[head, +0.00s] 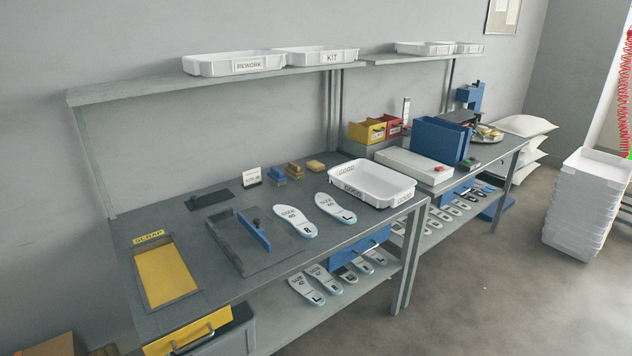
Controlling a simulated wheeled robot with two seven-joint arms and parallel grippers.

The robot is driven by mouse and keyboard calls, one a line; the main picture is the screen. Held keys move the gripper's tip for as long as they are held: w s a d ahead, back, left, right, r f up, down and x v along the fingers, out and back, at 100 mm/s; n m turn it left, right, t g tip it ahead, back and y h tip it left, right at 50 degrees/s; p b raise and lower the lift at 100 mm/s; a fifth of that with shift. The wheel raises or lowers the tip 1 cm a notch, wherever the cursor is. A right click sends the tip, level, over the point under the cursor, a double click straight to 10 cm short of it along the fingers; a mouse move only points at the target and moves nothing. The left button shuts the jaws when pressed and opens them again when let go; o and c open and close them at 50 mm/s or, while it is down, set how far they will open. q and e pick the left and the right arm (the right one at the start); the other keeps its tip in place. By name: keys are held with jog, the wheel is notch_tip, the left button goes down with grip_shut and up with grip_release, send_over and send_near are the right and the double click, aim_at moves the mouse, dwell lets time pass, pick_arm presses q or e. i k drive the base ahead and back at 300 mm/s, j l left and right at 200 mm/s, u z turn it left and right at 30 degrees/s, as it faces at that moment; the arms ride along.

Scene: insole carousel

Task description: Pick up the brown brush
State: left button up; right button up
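A small brown brush (294,171) rests on the grey workbench, toward its back and right of the middle. It sits between a blue brush-like block (278,177) on its left and a tan, sponge-like block (316,165) on its right. Nothing covers it. Neither of my grippers shows in the head view.
A white GOOD tray (405,187) stands to the right of the brush. A small white sign (251,176) stands to its left. Two insoles (296,222) lie in front, beside a dark fixture with a blue bar (254,230). A shelf (215,82) with trays runs above the back.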

aim_at(292, 169)
jog(key=i+l+u, duration=0.25)
jog(key=i+l, duration=2.1)
jog(key=i+l+z, duration=0.05)
